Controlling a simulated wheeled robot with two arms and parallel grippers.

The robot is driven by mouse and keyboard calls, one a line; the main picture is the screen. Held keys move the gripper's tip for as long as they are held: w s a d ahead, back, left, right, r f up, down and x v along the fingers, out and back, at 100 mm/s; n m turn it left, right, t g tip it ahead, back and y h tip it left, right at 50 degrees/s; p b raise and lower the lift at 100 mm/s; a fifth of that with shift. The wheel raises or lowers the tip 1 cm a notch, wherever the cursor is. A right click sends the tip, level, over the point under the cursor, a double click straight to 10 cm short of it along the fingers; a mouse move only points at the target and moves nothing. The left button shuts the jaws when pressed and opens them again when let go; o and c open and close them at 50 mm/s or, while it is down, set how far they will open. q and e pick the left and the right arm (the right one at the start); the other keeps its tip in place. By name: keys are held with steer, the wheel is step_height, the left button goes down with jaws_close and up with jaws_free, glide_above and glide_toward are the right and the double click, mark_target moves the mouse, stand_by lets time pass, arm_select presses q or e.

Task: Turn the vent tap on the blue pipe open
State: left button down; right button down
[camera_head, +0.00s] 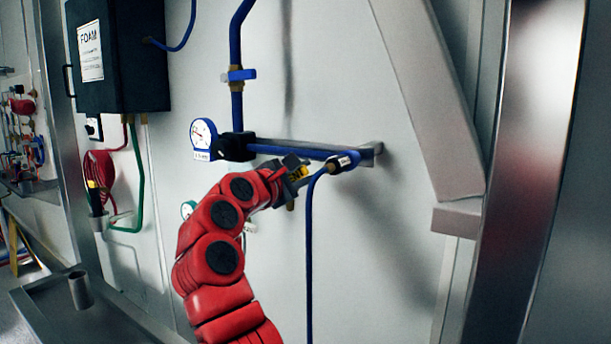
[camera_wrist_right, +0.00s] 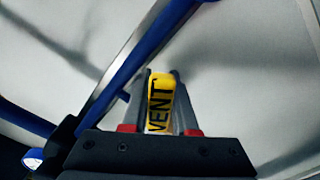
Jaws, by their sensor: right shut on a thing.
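The blue pipe (camera_head: 285,150) runs level along the pale wall from a black block to a bracket on the right; it also crosses the right wrist view (camera_wrist_right: 135,62). The vent tap's yellow handle (camera_wrist_right: 168,95), lettered VENT, sits between the two fingers of my right gripper (camera_wrist_right: 161,108). The fingers are shut on it. In the head view my right gripper (camera_head: 293,175) is just below the pipe, and only a little yellow of the handle shows; the tap's body is mostly hidden. My left gripper is not in view.
A dial gauge (camera_head: 203,136) stands left of the pipe. A blue-handled valve (camera_head: 239,75) is on the upright pipe above. A thin blue hose (camera_head: 309,250) hangs just right of my gripper. A black FOAM box (camera_head: 125,60) is at upper left. The wall below right is bare.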

steer(key=c, duration=0.7)
jaws_free()
steer(key=shift+r, duration=0.1)
